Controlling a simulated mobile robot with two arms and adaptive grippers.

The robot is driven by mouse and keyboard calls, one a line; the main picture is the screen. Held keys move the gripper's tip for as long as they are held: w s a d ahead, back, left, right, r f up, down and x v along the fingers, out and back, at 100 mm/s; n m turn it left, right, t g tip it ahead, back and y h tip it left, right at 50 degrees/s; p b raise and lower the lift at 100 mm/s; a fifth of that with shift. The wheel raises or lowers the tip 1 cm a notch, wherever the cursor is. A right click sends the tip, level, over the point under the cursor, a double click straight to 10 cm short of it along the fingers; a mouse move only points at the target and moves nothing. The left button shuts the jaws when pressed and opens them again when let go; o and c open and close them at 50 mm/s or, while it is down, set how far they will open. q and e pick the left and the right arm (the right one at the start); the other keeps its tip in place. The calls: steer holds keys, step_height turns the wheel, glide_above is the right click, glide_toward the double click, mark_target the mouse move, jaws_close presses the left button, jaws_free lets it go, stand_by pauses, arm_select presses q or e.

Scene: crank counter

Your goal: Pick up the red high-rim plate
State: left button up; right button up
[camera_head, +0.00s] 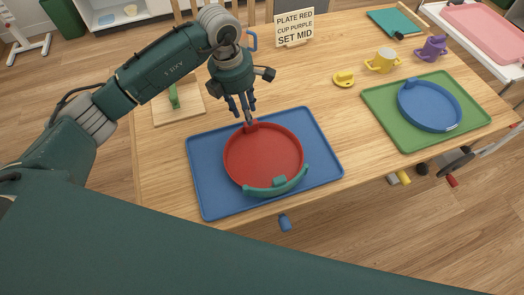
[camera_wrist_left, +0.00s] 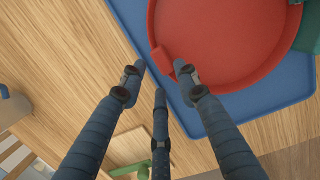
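The red high-rim plate (camera_head: 263,157) lies on a blue mat (camera_head: 207,196) on the wooden table. A raised teal rim piece (camera_head: 262,189) runs along its near edge, and a small red tab stands out on its far edge. My left gripper (camera_head: 246,112) points down at the far edge, by the tab. In the left wrist view the plate (camera_wrist_left: 215,40) fills the upper right. The spread fingers of my left gripper (camera_wrist_left: 160,72) are apart, with the tab between the two upper fingertips. Contact cannot be told. My right gripper is not in view.
To the right a green mat (camera_head: 385,118) bears a blue plate (camera_head: 428,104). A yellow cup (camera_head: 381,61), a purple cup (camera_head: 431,48) and a sign (camera_head: 294,27) stand farther back. A wooden board (camera_head: 190,110) with a green handle lies left of my gripper.

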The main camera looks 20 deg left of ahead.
arm_select(q)
steer(key=shift+w+d+f+p, duration=0.15)
steer(key=shift+f+p, duration=0.1)
steer(key=shift+f, duration=0.7)
steer(key=shift+w+d+f+p, duration=0.1)
steer(key=shift+d+f+p, duration=0.1)
steer(key=shift+f, duration=0.8)
steer(key=shift+w+d+f+p, duration=0.15)
steer(key=shift+f+p, duration=0.1)
steer(key=shift+f, duration=0.7)
jaws_close()
